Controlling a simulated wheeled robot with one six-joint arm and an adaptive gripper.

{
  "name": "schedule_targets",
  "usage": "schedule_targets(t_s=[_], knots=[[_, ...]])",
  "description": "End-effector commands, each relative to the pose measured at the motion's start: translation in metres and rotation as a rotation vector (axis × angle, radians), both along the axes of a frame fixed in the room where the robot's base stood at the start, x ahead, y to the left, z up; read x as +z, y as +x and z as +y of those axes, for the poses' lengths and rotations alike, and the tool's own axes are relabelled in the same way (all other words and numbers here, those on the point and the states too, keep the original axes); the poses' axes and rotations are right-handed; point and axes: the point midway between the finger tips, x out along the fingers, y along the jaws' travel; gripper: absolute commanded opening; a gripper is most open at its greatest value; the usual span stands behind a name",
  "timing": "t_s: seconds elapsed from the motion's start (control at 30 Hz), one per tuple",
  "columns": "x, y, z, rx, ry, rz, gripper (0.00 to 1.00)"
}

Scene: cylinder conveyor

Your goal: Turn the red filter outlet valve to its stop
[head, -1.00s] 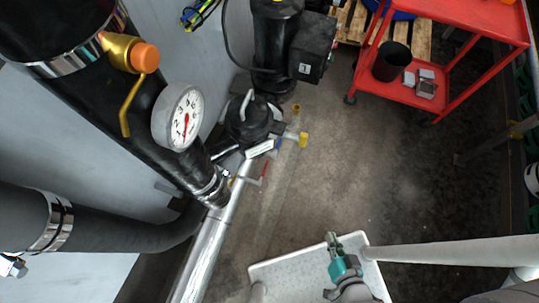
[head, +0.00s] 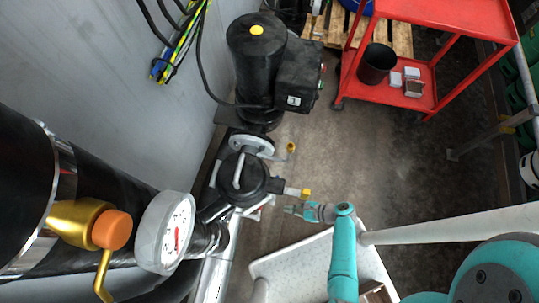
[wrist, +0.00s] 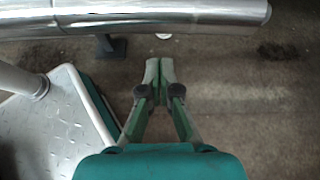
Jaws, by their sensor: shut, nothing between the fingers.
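The black filter housing (head: 243,178) with a grey handle on its lid stands beside the wall, left of centre in the head view. My gripper (head: 288,210) is just right of the filter, close to the yellow-capped fitting, pointing left. In the wrist view my gripper (wrist: 159,70) is shut and empty, its fingertips together over the floor, short of a silver pipe (wrist: 160,20). No red lever shows in that view.
A yellow-capped fitting (head: 305,193) sticks out near my gripper. A pressure gauge (head: 165,232) and an orange-capped brass valve (head: 110,229) are at lower left. A black pump (head: 258,60) stands behind the filter. A red cart (head: 425,105) is at upper right; the floor between is clear.

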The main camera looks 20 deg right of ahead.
Motion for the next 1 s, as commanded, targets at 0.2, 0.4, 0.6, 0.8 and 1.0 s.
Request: schedule_targets(t_s=[0.2, 0.4, 0.6, 0.8, 1.0], knots=[[0.002, 0.008, -0.001, -0.017, 0.055, 0.009, 0.00], [-0.006, 0.014, 0.009, -0.013, 0.052, 0.008, 0.00], [-0.015, 0.023, 0.023, -0.011, 0.051, 0.007, 0.00], [-0.025, 0.032, 0.037, -0.011, 0.051, 0.007, 0.00], [-0.035, 0.041, 0.051, -0.012, 0.051, 0.008, 0.00]])
